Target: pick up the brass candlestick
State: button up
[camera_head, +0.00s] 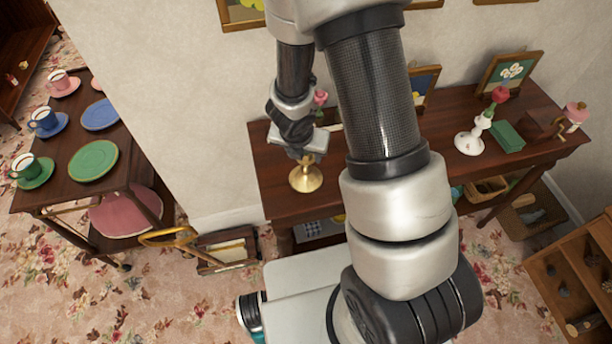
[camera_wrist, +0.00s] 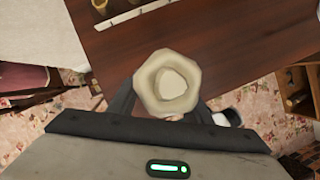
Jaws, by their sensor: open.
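The brass candlestick (camera_head: 306,177) stands on the dark wooden table (camera_head: 286,203) near its left end; its round gold foot shows in the head view and my gripper hides its upper part. My gripper (camera_head: 304,152) is right above the foot, around or just beside the stem. In the wrist view a pale, wavy-rimmed round top (camera_wrist: 168,82), apparently the candlestick's seen from above, lies between the two dark fingers of my gripper (camera_wrist: 165,108). The fingers are apart, and I cannot tell whether either touches it.
A white vase (camera_head: 468,142) with a red flower, a green box (camera_head: 506,136) and a framed picture (camera_head: 508,72) stand to the right on the table. A pink flower (camera_head: 320,98) is behind my gripper. A tea trolley (camera_head: 58,181) stands at left.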

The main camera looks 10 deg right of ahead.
jog(key=shift+c, duration=0.6)
grip_shut()
dwell(0.5)
jog(key=shift+w+r, duration=0.1)
dwell(0.3)
